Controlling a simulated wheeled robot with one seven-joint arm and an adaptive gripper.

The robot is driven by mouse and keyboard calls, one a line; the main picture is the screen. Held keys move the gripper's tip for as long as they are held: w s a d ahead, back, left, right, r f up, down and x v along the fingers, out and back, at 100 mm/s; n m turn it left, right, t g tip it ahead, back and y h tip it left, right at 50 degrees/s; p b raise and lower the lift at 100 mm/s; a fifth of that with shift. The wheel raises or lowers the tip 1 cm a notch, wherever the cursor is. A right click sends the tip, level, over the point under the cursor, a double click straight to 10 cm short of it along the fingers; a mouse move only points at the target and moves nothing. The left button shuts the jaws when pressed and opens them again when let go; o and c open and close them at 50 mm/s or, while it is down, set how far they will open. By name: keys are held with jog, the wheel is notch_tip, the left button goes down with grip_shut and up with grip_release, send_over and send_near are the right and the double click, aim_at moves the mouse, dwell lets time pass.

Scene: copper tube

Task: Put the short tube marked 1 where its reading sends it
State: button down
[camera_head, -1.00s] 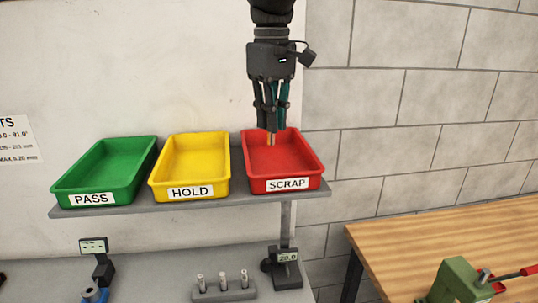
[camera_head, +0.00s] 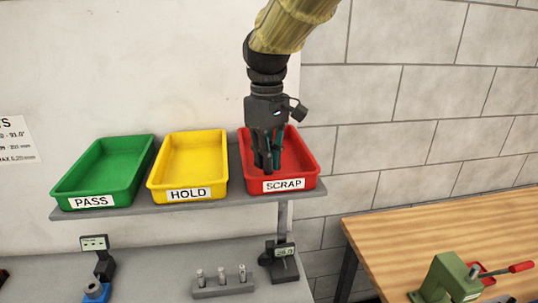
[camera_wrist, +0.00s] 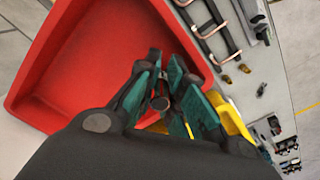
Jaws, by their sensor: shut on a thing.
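My gripper (camera_head: 265,167) points down inside the red SCRAP tray (camera_head: 303,178), its fingers below the level of the tray's back rim. It is shut on the short tube. In the wrist view the tube's round end (camera_wrist: 160,103) shows small and dark between the teal finger pads, over the red tray (camera_wrist: 60,82). In the head view the tube is hidden by the fingers and its mark cannot be read. I cannot tell whether it touches the tray floor. The yellow HOLD tray (camera_head: 205,190) and green PASS tray (camera_head: 120,190) look empty.
The trays stand on a grey shelf (camera_head: 237,202). Below are a gauge with a lit display (camera_head: 284,252), a second display (camera_head: 94,242) and a grey block (camera_head: 223,288) with small upright pieces. A wooden bench (camera_head: 420,235) with a green vise (camera_head: 447,278) is at the right.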

jog(key=shift+w+a+f, duration=0.1)
jog(key=shift+f, duration=0.2)
jog(key=shift+d, duration=0.2)
jog(key=c, duration=1.8)
grip_release()
jog(key=shift+a+f, duration=0.1)
jog(key=shift+c, duration=0.2)
notch_tip(320, 180, up, 12)
jog(key=b, duration=0.4)
jog(key=shift+r, duration=0.2)
